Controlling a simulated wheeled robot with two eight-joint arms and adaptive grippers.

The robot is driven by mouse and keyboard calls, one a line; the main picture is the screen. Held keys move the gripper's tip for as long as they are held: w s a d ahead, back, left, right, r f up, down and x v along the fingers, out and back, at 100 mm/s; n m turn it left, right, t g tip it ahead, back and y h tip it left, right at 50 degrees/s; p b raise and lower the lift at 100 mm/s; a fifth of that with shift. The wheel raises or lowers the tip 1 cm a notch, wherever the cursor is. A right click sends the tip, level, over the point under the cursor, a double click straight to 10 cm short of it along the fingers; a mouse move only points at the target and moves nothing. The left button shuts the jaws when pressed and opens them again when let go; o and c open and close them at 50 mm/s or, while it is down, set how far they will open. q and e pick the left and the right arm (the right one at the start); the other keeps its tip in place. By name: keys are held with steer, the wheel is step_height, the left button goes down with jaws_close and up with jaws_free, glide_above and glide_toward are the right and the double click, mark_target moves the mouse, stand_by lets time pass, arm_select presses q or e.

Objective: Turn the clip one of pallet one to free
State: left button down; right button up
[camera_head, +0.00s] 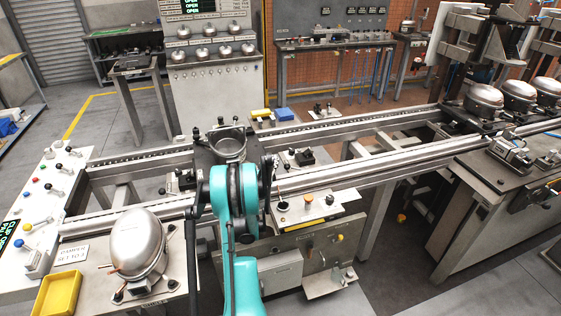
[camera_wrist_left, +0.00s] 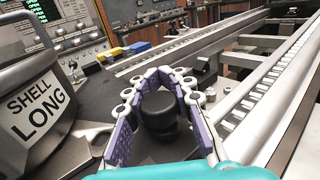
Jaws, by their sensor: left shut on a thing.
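In the left wrist view my left gripper (camera_wrist_left: 164,80) is closed around a dark round clip knob (camera_wrist_left: 159,113), with its purple-padded fingers on both sides and its tips close together beyond it. The knob stands on the dark plate of a pallet (camera_wrist_left: 92,118). A metal nest with a "SHELL LONG" label (camera_wrist_left: 38,107) stands at the left of that plate. In the head view the pallet (camera_head: 208,153) with its round nest (camera_head: 228,143) sits on the conveyor. My teal left arm covers the fingers and the knob there. The right gripper is out of view.
Conveyor rails (camera_head: 370,170) run left and right of the pallet. A silver compressor (camera_head: 138,243) and a yellow tray (camera_head: 57,293) are at front left. More compressors (camera_head: 483,100) stand at far right. A blue box (camera_head: 284,114) lies behind the conveyor.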

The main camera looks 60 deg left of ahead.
mark_target(267, 168)
arm_select(q)
steer(key=c, duration=1.3)
jaws_free()
steer(key=v, duration=0.7)
steer(key=shift+s+d, duration=0.1)
steer(key=shift+s, duration=0.1)
